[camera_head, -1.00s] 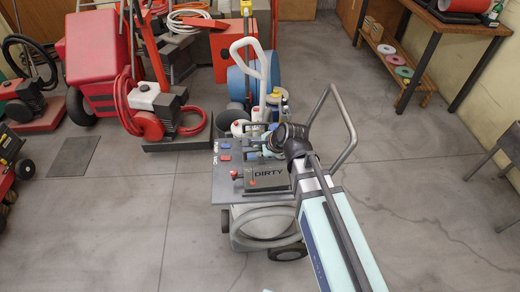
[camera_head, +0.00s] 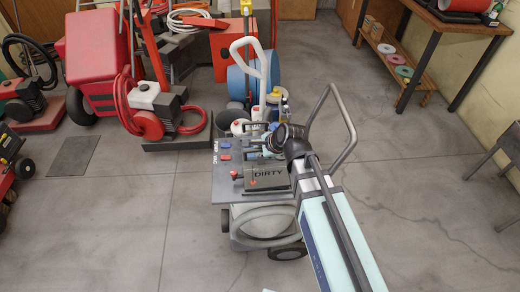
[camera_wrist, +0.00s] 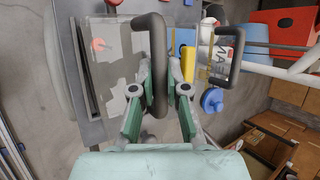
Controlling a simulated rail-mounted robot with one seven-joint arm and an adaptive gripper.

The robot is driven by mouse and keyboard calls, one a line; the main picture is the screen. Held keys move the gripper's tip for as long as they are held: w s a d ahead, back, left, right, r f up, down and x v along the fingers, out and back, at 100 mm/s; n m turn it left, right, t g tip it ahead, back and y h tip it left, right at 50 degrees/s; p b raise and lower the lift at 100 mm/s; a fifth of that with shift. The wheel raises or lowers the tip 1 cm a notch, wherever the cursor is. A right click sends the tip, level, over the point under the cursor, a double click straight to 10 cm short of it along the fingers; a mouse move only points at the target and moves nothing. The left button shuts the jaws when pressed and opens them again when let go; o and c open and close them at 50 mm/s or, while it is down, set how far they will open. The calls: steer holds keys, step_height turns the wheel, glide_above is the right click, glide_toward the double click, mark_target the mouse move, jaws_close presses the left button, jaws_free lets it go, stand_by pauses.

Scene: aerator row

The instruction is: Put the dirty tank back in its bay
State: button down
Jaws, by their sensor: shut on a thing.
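The dirty tank (camera_head: 267,176) is a grey, see-through box labelled DIRTY, at the front right of the cart's dark deck (camera_head: 224,180). It looks upright and level; I cannot tell whether it is fully seated in its bay or slightly above it. In the wrist view the tank (camera_wrist: 108,62) lies beyond my fingers. My gripper (camera_wrist: 158,98) has its green-grey fingers shut on the tank's black handle (camera_wrist: 157,40). In the head view my wrist covers the handle and part of the tank's far side.
A second tank with a label ending in EAN (camera_wrist: 224,52) and its own black handle stands close beside it. The cart's grey push handle (camera_head: 345,115) rises at the right. A red machine (camera_head: 95,55) and a hose reel cart stand behind left.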

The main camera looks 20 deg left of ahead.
steer(key=shift+f+b, duration=0.35)
steer(key=shift+f, duration=0.4)
steer(key=c, duration=1.1)
jaws_free()
